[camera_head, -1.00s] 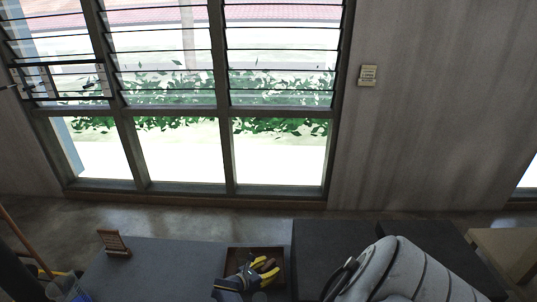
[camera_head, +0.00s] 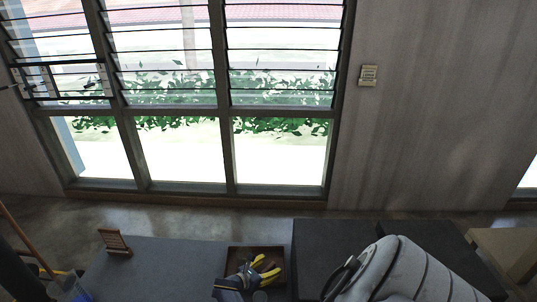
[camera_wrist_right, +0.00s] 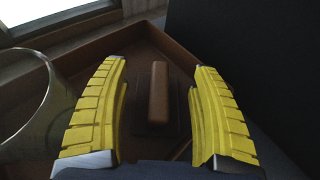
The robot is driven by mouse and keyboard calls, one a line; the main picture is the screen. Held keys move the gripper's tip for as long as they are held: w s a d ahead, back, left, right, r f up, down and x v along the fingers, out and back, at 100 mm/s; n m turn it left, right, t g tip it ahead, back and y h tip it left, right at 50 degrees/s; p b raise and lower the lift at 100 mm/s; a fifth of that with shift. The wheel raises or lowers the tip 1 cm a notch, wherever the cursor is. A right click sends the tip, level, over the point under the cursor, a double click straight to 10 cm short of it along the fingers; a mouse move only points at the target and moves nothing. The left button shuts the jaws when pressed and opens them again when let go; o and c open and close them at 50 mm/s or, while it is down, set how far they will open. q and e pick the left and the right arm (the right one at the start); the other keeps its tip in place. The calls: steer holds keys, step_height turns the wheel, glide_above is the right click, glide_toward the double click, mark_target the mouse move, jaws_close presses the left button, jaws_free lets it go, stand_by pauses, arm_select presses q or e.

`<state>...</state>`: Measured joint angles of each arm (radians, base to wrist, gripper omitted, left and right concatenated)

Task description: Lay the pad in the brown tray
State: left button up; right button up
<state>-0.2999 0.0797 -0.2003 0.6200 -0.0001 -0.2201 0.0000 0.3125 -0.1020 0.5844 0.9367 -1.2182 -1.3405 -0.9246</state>
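The brown tray (camera_head: 232,262) is a shallow square box at the bottom middle of the head view, on a dark grey table top. My right gripper (camera_head: 262,271) has yellow fingers and is over the tray. In the right wrist view the fingers (camera_wrist_right: 158,105) are spread open. In the head view the pad is hard to make out. I do not see my left gripper.
A clear round-rimmed vessel (camera_wrist_right: 45,110) stands left of the gripper in the wrist view. A small wooden stand (camera_head: 115,242) is on the table (camera_head: 165,262). A black raised block (camera_head: 310,250) borders the tray's right side.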

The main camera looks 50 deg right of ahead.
mark_target(272, 265)
steer(key=shift+o, duration=0.6)
steer(key=shift+s+a+f, duration=0.25)
steer(key=shift+s+f, duration=0.2)
steer(key=shift+f, duration=0.2)
steer(key=shift+r, duration=0.1)
steer(key=shift+a+r, duration=0.15)
steer(key=shift+r, duration=0.4)
steer(key=shift+w+r+v, duration=0.1)
steer(key=shift+r+v, duration=0.05)
steer(key=shift+v, duration=0.75)
steer(key=shift+w+r+v, duration=0.15)
steer(key=shift+r+v, duration=0.05)
steer(key=shift+v, duration=0.7)
steer(key=shift+d+r, duration=0.1)
steer(key=shift+d, duration=0.15)
